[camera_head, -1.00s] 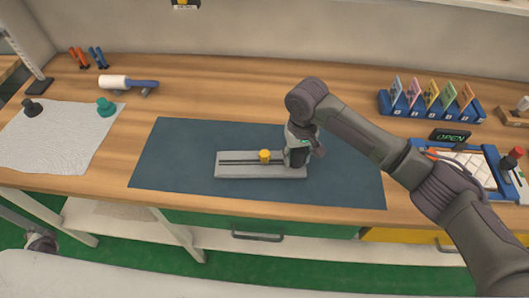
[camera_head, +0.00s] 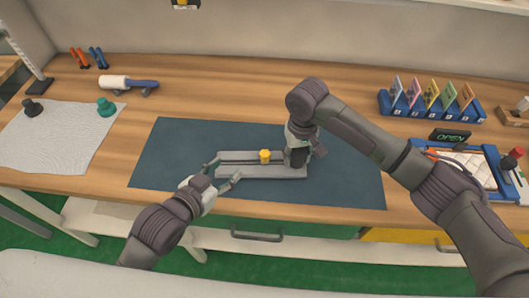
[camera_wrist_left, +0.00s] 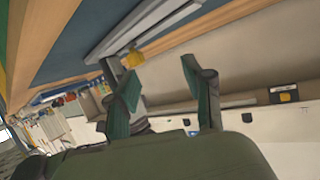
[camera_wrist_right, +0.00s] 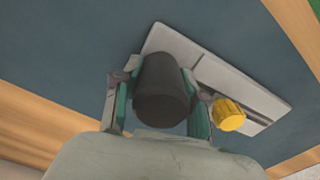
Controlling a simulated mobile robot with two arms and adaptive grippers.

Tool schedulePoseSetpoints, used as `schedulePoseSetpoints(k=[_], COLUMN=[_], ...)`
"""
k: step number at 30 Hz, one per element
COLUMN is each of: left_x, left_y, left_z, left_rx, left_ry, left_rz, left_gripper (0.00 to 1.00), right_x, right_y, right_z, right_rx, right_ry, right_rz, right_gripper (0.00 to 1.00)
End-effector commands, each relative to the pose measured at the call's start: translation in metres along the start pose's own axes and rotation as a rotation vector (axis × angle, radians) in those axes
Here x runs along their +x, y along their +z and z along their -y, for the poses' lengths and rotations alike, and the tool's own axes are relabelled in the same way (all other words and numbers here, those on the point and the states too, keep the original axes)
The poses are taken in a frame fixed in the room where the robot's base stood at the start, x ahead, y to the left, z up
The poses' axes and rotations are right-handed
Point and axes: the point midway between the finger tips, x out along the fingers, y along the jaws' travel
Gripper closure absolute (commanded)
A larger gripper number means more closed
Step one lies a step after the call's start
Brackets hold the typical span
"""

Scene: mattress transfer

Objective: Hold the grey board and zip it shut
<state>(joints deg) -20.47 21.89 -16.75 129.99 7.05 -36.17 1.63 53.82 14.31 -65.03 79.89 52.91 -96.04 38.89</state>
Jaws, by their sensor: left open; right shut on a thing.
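The grey board (camera_head: 262,171) lies on the dark blue mat, with a dark slot along it. A yellow knob (camera_head: 265,156) stands at the slot near the middle; it also shows in the right wrist view (camera_wrist_right: 229,115). My left gripper (camera_head: 226,167) is open at the board's left end, fingers spread. I cannot tell whether they touch the board. The left wrist view shows the yellow knob (camera_wrist_left: 134,59) beyond its fingers.
The blue mat (camera_head: 168,150) is clear around the board. A pale cloth (camera_head: 60,140) with two small knobs lies left. A blue card rack (camera_head: 430,112), an OPEN sign (camera_head: 449,136) and a blue tray (camera_head: 487,192) stand right, partly behind my right arm.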

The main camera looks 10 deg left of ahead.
Motion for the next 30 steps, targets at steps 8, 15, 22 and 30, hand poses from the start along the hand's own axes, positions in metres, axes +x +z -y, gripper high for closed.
schedulePoseSetpoints(k=[8, 15, 22, 30], left_x=[0.008, 0.053, 0.094, 0.116], left_y=[-0.018, -0.019, -0.019, -0.019], left_z=[-0.040, -0.043, -0.046, -0.048], left_rx=[-0.072, -0.071, -0.070, -0.068], left_ry=[0.094, 0.092, 0.092, 0.091], left_rz=[-0.014, -0.013, -0.012, -0.013], left_gripper=[0.49, 0.49, 0.49, 0.49], right_x=[-0.001, -0.001, -0.001, -0.001], right_y=[-0.001, -0.001, -0.001, -0.001], right_z=[0.000, 0.000, 0.000, 0.000], right_rx=[0.000, 0.000, 0.000, 0.000], right_ry=[-0.001, -0.001, -0.001, -0.001], right_rz=[-0.002, -0.002, -0.002, -0.002], right_gripper=[1.00, 1.00, 1.00, 1.00])
